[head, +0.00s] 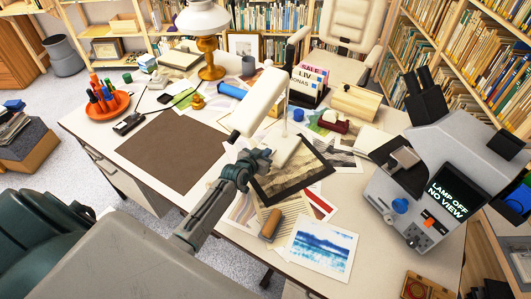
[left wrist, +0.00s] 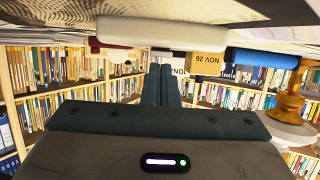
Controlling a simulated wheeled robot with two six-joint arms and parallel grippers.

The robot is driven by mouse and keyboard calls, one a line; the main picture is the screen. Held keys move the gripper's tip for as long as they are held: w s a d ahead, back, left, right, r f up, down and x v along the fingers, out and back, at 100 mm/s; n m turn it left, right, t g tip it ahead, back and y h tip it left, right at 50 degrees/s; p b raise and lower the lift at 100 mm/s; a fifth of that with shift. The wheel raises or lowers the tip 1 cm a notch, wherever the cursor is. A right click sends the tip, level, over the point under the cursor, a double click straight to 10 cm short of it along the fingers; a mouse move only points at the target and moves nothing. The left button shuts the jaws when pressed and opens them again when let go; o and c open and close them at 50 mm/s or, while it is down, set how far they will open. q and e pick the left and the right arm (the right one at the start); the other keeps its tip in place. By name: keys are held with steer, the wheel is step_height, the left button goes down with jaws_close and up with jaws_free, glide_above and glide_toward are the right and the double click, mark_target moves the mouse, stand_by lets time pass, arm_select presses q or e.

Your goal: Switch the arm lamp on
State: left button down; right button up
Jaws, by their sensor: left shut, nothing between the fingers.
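A cream, elongated lamp head (head: 262,100), which looks like the arm lamp, slants over the middle of the desk. I see no glow on it, and a thin cord or rod hangs beside it. A grey device (head: 428,165) at the right has a screen (head: 447,192) reading "LAMP OFF NO VIEW". My left gripper (head: 265,157) is shut and empty, just below the lamp head and beside a dark framed-looking print (head: 292,172). In the left wrist view, upside down, the shut fingers (left wrist: 161,84) point toward a white bar (left wrist: 165,33). I cannot tell whether they touch anything. My right gripper is not in view.
A brass lamp with a white shade (head: 205,22) stands at the back. An orange pen tray (head: 108,108) and a brown mat (head: 160,148) lie at the left. A blue seascape print (head: 322,248) lies at the front. Bookshelves and a pale chair (head: 350,28) stand behind.

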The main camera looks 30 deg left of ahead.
arm_select(q)
steer(key=shift+f, duration=0.15)
steer(key=shift+s+f+b, duration=0.1)
steer(key=shift+f+b, duration=0.25)
steer(key=shift+b, duration=0.15)
steer(key=shift+r, duration=0.1)
steer(key=shift+r+p, duration=0.75)
steer(key=shift+r, duration=0.1)
